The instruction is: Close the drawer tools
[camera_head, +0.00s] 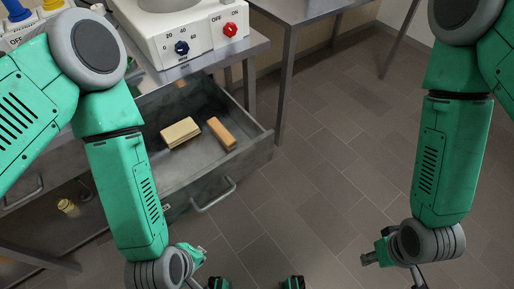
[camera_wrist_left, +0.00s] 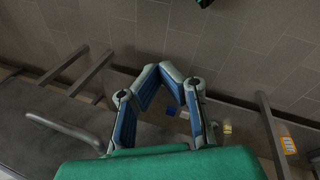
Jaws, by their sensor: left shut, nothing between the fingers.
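The open grey metal drawer (camera_head: 257,148) is pulled out under the bench in the head view. A pale yellow block (camera_head: 180,132) and an orange-brown block (camera_head: 221,133) lie in it. Its bar handle (camera_head: 213,195) is on the front panel. My left gripper (camera_wrist_left: 160,68) is shut and empty in the left wrist view, with its fingertips together. In the head view the left wrist is low, in front of the drawer and below the handle; its fingers are mostly cut off. My right gripper (camera_head: 417,278) is far right over open floor, largely cut off, so its jaws are unclear.
A white device (camera_head: 205,35) with blue and red knobs stands on the bench above the drawer. A second metal table (camera_head: 300,10) stands behind. A small yellow item (camera_head: 68,207) is low at the left. The tiled floor (camera_head: 310,190) right of the drawer is clear.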

